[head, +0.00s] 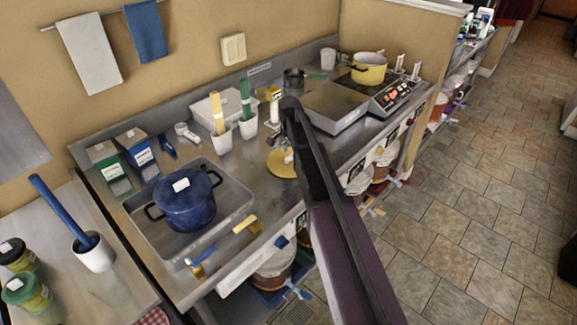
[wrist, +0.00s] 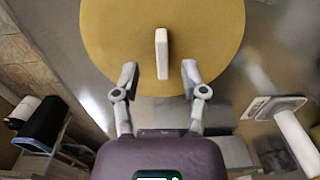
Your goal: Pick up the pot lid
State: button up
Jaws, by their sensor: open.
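The pot lid (wrist: 110,45) is a flat, round, mustard-yellow disc with a narrow, pale upright handle (wrist: 162,45) at its middle. It lies on the steel counter; in the head view the lid (head: 279,166) is partly hidden by my arm. My gripper (wrist: 160,73) is open above the lid, with one finger on each side of the handle's near end; whether they touch it I cannot tell. In the head view my gripper (head: 286,152) is small and partly hidden. A yellow pot (head: 368,70) stands open on the cooker at the back right.
A blue lidded pot (head: 186,202) sits in a steel tray (head: 150,234) at the left. White tubs with yellow and green tools (head: 247,127) stand left of the lid. A white-topped stand (wrist: 273,106) is right of my gripper in the wrist view. A tiled floor (head: 460,200) lies open to the right.

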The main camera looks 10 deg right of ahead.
aim_at(290, 155)
jog(key=shift+f+b, duration=1.2)
jog(key=shift+f, duration=0.3)
grip_shut()
